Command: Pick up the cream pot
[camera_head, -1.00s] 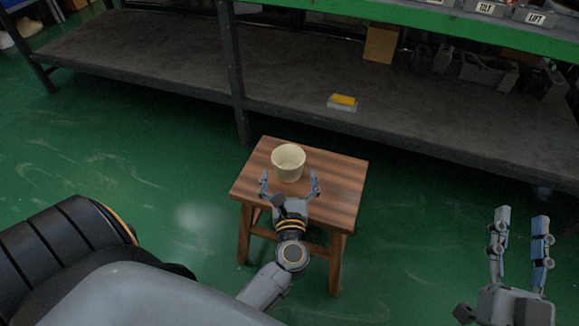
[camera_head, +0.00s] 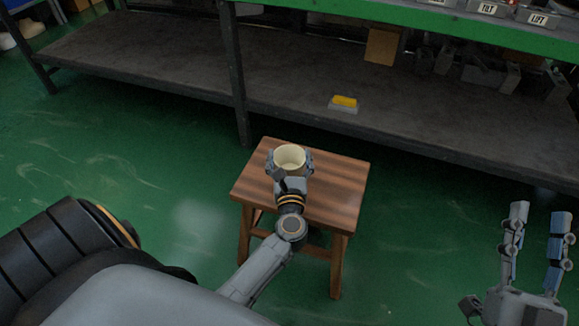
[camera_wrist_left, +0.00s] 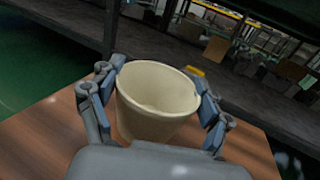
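The cream pot (camera_head: 289,158) stands upright on the wooden stool (camera_head: 335,180). My left gripper (camera_head: 290,160) reaches over the stool's front side, with one finger on each side of the pot. In the left wrist view, the pot (camera_wrist_left: 158,100) fills the space between the fingers. Both blue-grey finger pads appear to press near its rim, so the gripper looks shut on it. The pot's lower front is hidden by the wrist. My right gripper (camera_head: 537,230) is at the far right, empty, with its fingers apart.
A dark shelf unit (camera_head: 180,62) with a green upper beam stands behind the stool. A yellow-topped grey block (camera_head: 344,103) lies on its lower shelf. Labelled blocks sit above at the upper right. The green floor around the stool is clear.

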